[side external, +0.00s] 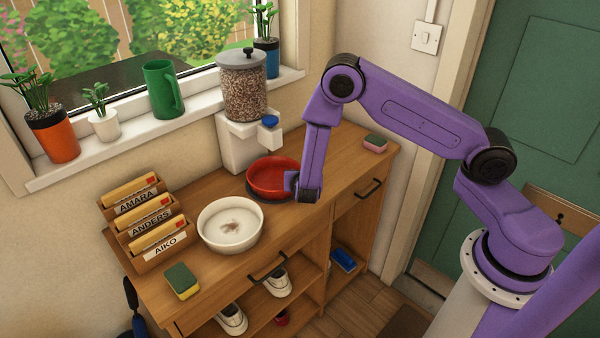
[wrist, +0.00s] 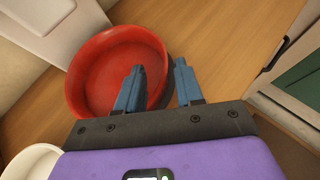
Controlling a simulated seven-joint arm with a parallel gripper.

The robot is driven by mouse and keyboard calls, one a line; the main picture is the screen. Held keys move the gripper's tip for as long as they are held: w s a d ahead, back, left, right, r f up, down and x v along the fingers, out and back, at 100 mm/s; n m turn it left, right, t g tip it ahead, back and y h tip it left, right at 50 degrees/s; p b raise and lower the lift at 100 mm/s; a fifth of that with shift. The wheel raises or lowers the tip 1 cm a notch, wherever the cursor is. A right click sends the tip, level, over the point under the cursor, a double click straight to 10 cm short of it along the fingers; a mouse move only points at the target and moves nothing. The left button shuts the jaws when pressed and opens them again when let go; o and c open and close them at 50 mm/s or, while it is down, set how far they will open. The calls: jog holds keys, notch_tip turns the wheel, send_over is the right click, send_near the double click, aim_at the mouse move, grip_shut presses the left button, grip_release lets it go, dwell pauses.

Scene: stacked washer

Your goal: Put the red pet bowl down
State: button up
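In the side view my gripper (side external: 292,184) partly hides the bowl's right edge.
A dispenser (side external: 242,95) full of kibble stands behind the bowl. A pink-green sponge (side external: 375,143) lies right. Bare wood lies right of the bowl.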

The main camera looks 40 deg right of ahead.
jog(key=s+a+r+m+g, duration=0.35)
jog(key=s+r+m, duration=0.45)
jog(key=s+r, duration=0.7)
jog(key=s+a+r+m+g+y, duration=0.1)
jog(key=s+r+m+g+y, duration=0.1)
jog(key=s, duration=0.8)
jog(key=s+a+r+m+g+y, duration=0.1)
jog(key=s+r+m+g+y, duration=0.2)
jog(key=s+y, duration=0.3)
jog(key=s+m, duration=0.1)
jog(key=s, duration=0.4)
jog(key=shift+m, duration=0.4)
jog(key=shift+g, duration=0.25)
grip_shut()
